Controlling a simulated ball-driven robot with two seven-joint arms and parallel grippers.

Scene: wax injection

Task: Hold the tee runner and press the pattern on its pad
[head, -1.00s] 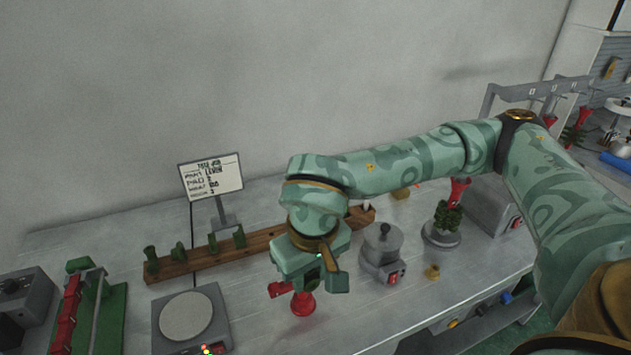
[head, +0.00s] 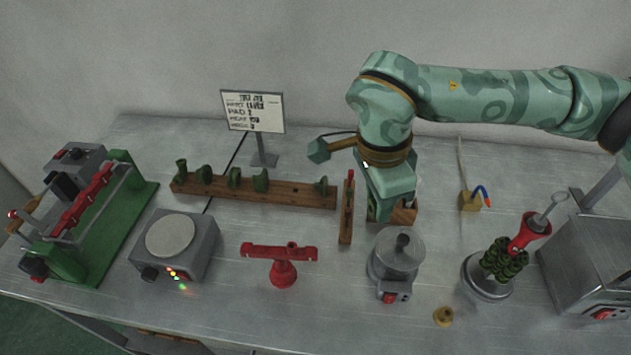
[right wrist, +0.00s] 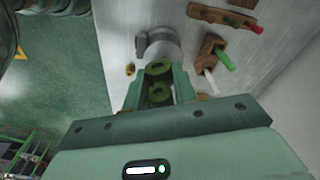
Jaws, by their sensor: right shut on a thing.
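The red tee runner (head: 282,268) stands upright on the table in the head view, its crossbar running left to right on a round foot. No gripper touches it. My right gripper (head: 391,212) is raised to the right of and behind the runner, its fingertips largely hidden in the head view. In the right wrist view the right gripper (right wrist: 157,92) is shut on a green pattern (right wrist: 157,70) with round, hollow shapes. Several other green patterns (head: 234,178) stand on a long wooden rack (head: 290,194). My left gripper is not in view.
A grey hot plate (head: 172,250) and green-based machine (head: 115,225) stand left. A grey lidded pot (head: 397,262), small brass cup (head: 443,316) and red-topped green tree (head: 502,258) stand right. A narrow wooden stand (head: 347,215) is behind the runner. Table in front of the runner is clear.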

